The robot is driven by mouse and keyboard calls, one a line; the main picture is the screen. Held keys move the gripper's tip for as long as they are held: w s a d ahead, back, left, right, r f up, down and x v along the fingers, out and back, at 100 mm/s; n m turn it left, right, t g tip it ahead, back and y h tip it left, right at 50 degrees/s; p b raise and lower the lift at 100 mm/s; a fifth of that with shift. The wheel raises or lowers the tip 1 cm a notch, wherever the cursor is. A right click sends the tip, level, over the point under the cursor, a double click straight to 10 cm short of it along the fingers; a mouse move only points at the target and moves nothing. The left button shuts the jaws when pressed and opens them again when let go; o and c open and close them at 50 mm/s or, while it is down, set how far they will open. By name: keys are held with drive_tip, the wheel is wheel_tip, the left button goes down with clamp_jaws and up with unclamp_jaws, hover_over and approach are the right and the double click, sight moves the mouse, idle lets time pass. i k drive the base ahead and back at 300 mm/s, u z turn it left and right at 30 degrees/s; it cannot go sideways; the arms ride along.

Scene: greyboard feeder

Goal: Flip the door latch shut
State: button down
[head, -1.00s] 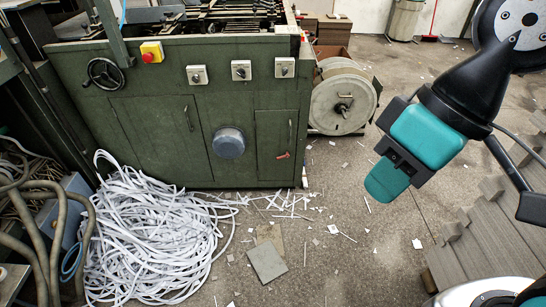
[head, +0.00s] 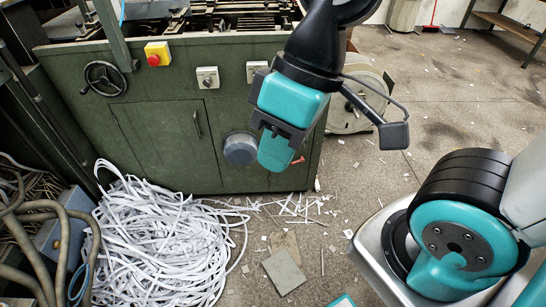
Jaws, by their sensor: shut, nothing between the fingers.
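The small red latch (head: 298,160) is low on the right-hand door (head: 303,174) of the green machine (head: 160,148). Only a short, tilted red piece of the latch shows, just right of my gripper's fingers. My gripper (head: 275,158) has teal fingers that are shut and empty, pointing down in front of that door. It hides most of the door and its handle. I cannot tell whether the fingers touch the latch or hang in front of it.
A round grey cap (head: 240,148) sits left of my gripper. A reel (head: 358,105) stands at the machine's right side.

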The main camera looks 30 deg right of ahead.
sight(301, 159)
drive_tip(key=z, duration=0.3)
drive_tip(key=i, duration=0.95)
drive_tip(key=z, duration=0.6)
